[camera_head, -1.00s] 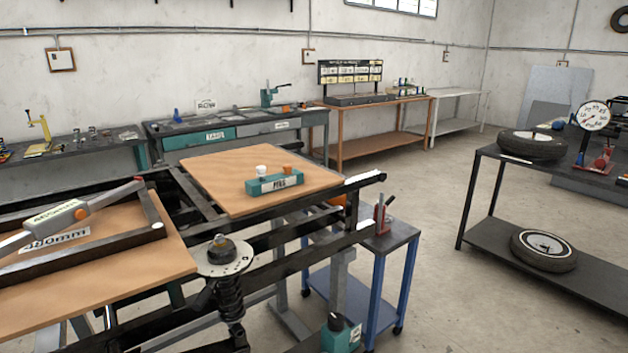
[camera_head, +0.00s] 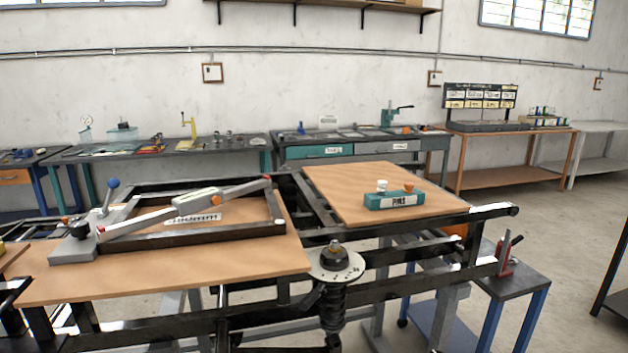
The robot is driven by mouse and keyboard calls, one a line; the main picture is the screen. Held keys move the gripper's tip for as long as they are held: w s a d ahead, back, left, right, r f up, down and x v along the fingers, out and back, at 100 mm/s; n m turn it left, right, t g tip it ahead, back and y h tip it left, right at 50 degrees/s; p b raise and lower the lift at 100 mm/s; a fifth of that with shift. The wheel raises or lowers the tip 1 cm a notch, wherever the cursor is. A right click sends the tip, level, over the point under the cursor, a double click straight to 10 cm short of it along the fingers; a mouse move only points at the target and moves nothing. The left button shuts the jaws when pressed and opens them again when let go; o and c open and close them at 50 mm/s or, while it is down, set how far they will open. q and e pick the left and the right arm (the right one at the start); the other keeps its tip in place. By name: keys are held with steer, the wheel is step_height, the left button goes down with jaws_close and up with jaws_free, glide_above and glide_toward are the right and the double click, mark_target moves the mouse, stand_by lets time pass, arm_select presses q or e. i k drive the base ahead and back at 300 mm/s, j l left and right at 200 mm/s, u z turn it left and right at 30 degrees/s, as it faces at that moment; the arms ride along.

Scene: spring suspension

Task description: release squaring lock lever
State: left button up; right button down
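A black rectangular frame (camera_head: 210,239) lies on the left wooden board (camera_head: 150,282). A short lever with a blue ball (camera_head: 112,184) stands upright at the frame's left side; I cannot tell for certain whether it is the squaring lock lever. A long light-grey bar (camera_head: 150,218) with an orange button (camera_head: 215,200) and a red end lies diagonally across the frame. Its lower left end meets a grey block (camera_head: 74,250) with a dark knob (camera_head: 82,229). A paper label reading mm lies inside the frame. Neither gripper is in view.
A teal PINS box (camera_head: 394,201) with a white and an orange peg stands on the right wooden board (camera_head: 345,185). A spring strut with a round plate (camera_head: 335,265) stands at the front between the boards. A blue-legged cart (camera_head: 515,283) carries a red tool at right.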

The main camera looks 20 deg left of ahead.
mark_target(113, 183)
steer(key=u, duration=1.8)
